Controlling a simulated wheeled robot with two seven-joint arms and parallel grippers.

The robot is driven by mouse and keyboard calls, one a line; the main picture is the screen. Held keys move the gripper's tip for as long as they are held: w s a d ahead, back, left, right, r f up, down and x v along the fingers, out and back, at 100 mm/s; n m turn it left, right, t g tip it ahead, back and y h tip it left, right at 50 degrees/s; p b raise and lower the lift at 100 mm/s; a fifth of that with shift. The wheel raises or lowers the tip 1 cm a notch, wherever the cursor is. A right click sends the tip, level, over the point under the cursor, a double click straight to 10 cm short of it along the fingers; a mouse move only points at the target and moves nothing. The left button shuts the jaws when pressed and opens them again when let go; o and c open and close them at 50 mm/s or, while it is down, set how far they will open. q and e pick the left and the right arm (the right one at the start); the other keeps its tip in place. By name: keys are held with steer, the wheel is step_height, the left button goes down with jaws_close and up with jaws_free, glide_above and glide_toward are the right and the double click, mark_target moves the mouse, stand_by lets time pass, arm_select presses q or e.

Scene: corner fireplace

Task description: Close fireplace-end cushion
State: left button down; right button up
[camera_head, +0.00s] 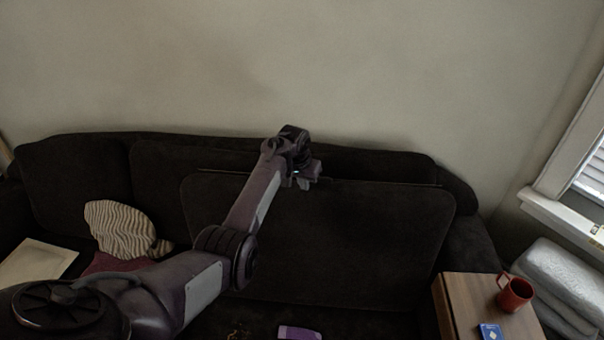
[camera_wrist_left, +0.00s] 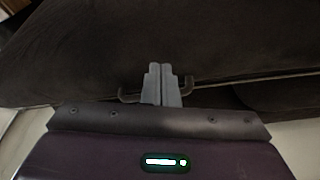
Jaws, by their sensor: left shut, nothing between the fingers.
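A large dark brown sofa back cushion (camera_head: 350,240) fills the right half of the sofa in the head view. It leans forward, with a dark gap between its top edge and the sofa back (camera_head: 385,165). My left gripper (camera_head: 304,182) is at the cushion's top edge, its fingers shut and empty. In the left wrist view the shut fingers (camera_wrist_left: 162,78) point at dark fabric (camera_wrist_left: 90,45). A thin dark handle-like bar (camera_wrist_left: 188,85) shows on both sides of them. I cannot tell whether the fingers touch it or the cushion. My right gripper is out of view.
A striped pillow (camera_head: 122,228) lies on the left seat. A wooden side table (camera_head: 455,300) at the right front holds a red mug (camera_head: 515,294) and a blue card box (camera_head: 490,331). A purple item (camera_head: 298,333) lies at the bottom. The wall (camera_head: 300,60) stands close behind the sofa.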

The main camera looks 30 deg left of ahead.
arm_select(q)
steer(key=shift+s+d+f+p, duration=0.1)
steer(key=shift+s+f+p, duration=0.4)
steer(key=shift+p, duration=0.4)
steer(key=s+p, duration=0.2)
steer(key=shift+s+d, duration=0.15)
steer(key=shift+s, duration=0.2)
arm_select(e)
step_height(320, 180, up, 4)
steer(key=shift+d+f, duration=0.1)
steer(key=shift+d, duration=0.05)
arm_select(q)
steer(key=shift+f, duration=0.1)
steer(key=shift+s+d, duration=0.1)
steer(key=shift+s, duration=0.1)
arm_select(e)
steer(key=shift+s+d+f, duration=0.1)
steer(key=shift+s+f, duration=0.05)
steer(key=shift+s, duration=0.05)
arm_select(q)
steer(key=shift+s, duration=0.1)
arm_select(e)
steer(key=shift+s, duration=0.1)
